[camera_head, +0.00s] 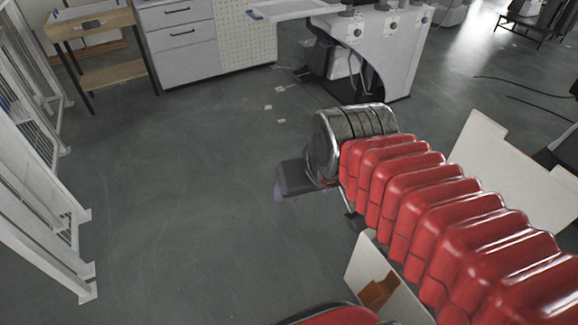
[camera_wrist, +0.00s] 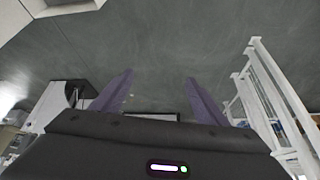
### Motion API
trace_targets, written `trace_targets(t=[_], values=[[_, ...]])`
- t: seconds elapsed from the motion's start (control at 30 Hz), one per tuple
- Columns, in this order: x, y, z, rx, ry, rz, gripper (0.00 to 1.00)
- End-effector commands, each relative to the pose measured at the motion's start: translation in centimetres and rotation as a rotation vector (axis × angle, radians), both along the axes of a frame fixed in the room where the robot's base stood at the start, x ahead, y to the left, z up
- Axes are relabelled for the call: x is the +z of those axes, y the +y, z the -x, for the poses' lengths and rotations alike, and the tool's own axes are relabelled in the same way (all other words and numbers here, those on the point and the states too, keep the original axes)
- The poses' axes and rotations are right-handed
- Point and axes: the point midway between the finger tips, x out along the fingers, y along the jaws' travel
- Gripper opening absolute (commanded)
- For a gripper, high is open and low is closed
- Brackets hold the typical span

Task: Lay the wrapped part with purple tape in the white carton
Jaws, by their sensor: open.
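My gripper (camera_wrist: 159,77) is open and empty in the wrist view, its two purple fingers spread apart over bare grey floor. In the head view the dark end of my gripper (camera_head: 294,178) shows past the arm's metal joint, and its fingers are mostly hidden. I see no wrapped part with purple tape in either view. I cannot pick out the white carton for certain. A white panel with a brown patch (camera_head: 362,268) lies partly behind my red arm, and a larger white board (camera_head: 505,160) stands to its right.
White fence-like frames (camera_head: 40,190) stand along the left; a white rack (camera_wrist: 270,95) shows at right in the wrist view. A wooden table (camera_head: 95,25), drawer cabinet (camera_head: 180,45) and white workstation (camera_head: 395,55) stand at the back. The floor at left centre is clear.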

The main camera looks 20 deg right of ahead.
Motion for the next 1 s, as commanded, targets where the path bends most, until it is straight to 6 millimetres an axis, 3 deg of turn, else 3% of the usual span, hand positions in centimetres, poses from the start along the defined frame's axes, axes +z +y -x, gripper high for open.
trace_targets(t=[0.1,0.23,0.9,1.0], values=[[0.2,0.7,1.9,0.033,-0.005,0.018,0.67],[0.2,0.9,3.0,0.046,-0.003,0.029,0.67],[0.1,0.9,3.0,0.047,-0.002,0.029,0.67],[0.1,0.9,3.0,0.047,-0.002,0.029,0.61]])
